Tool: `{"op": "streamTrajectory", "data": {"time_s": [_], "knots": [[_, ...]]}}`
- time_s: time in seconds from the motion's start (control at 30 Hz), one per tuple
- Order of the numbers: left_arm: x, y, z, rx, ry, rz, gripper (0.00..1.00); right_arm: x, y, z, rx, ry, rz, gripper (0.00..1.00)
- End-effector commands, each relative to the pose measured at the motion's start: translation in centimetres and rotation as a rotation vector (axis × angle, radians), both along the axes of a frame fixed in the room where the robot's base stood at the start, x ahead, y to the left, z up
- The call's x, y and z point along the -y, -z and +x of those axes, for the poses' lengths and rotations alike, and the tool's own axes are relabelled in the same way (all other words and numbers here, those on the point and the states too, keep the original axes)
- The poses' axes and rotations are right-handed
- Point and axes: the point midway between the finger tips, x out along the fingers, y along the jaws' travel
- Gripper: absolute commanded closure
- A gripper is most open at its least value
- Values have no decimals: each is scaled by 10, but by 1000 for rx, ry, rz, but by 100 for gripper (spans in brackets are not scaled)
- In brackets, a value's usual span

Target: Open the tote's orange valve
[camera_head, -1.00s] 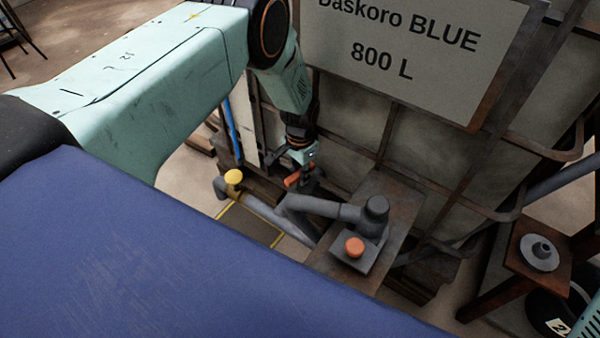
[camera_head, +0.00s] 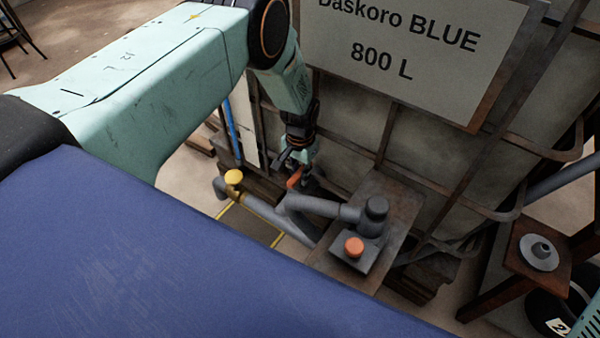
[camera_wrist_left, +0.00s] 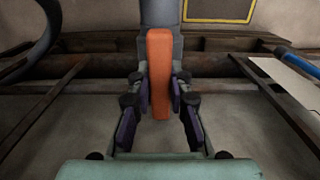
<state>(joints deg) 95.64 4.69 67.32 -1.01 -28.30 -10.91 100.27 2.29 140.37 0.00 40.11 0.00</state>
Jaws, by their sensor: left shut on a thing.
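The tote (camera_head: 340,115) is a large pale container in a rusty cage, with a sign reading "Daskoro BLUE 800 L". Its orange valve handle (camera_head: 294,177) shows low at the tote's front, small and partly covered by my left gripper (camera_head: 298,163). In the left wrist view the orange handle (camera_wrist_left: 160,75) stands lengthwise in the middle, in line with the grey pipe (camera_wrist_left: 160,14) beyond it. My left gripper (camera_wrist_left: 160,100) has its dark fingers shut on the handle, one on each side. My right gripper is not in view.
A grey pump with an orange button (camera_head: 354,247) stands on a rusty plate right of the valve. A yellow-capped pipe (camera_head: 233,177) is at its left. A blue surface (camera_head: 150,250) fills the lower left. A small stand (camera_head: 540,253) is at the right.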

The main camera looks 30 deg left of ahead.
Motion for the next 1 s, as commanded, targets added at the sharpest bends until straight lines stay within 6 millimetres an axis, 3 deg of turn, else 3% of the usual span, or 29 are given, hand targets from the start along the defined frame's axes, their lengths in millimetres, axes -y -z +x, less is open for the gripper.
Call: {"op": "streamTrajectory", "data": {"time_s": [0.3,0.67,1.0], "knots": [[0,1,0,0,-2,-1,58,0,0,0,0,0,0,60],[0,-5,0,1,-1,0,58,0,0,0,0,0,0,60],[0,-64,1,4,-1,-1,58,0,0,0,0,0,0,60]]}}
